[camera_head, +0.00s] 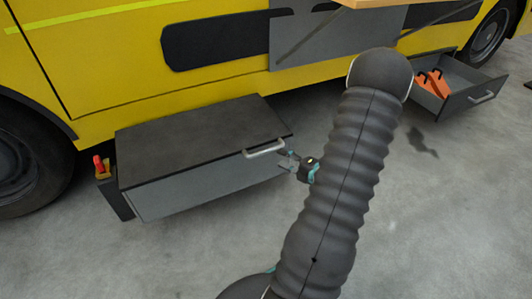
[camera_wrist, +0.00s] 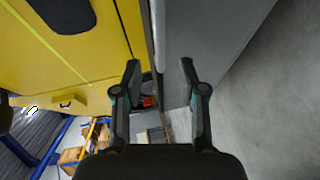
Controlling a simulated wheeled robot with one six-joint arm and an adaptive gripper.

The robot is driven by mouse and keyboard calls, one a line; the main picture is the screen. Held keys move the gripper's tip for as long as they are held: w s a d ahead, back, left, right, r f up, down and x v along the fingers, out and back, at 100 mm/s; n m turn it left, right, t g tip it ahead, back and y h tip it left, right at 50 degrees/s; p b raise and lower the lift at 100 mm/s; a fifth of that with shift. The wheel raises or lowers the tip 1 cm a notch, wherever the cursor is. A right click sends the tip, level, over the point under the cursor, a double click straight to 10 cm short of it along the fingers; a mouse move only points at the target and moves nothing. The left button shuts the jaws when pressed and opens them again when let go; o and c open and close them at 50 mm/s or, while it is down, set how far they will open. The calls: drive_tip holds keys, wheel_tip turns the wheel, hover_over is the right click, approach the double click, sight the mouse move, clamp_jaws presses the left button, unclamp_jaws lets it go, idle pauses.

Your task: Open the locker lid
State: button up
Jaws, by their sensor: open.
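The locker (camera_head: 215,190) is a grey box low beside the yellow vehicle. Its dark flat lid (camera_head: 195,140) lies shut on top. A pale bar handle (camera_head: 264,148) sits at the lid's front edge, towards the right. My gripper (camera_head: 288,160) is open, just right of the handle's right end. In the wrist view, my gripper's fingers (camera_wrist: 160,70) point along the locker's grey front (camera_wrist: 205,35). A pale strip, probably the handle (camera_wrist: 158,35), runs between the fingertips in the picture. Contact cannot be told.
The yellow vehicle (camera_head: 110,75) stands close behind the locker. An open grey drawer (camera_head: 455,105) with orange items is at the right. A dark holder with a red-topped thing (camera_head: 98,165) stands at the locker's left end. Concrete floor (camera_head: 180,260) in front is clear.

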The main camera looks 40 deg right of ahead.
sight(268, 152)
drive_tip(key=b+x, duration=0.1)
drive_tip(key=x, duration=0.7)
drive_tip(key=shift+w+f, duration=0.1)
drive_tip(key=shift+w, duration=0.1)
drive_tip(key=shift+c, duration=0.2)
clamp_jaws()
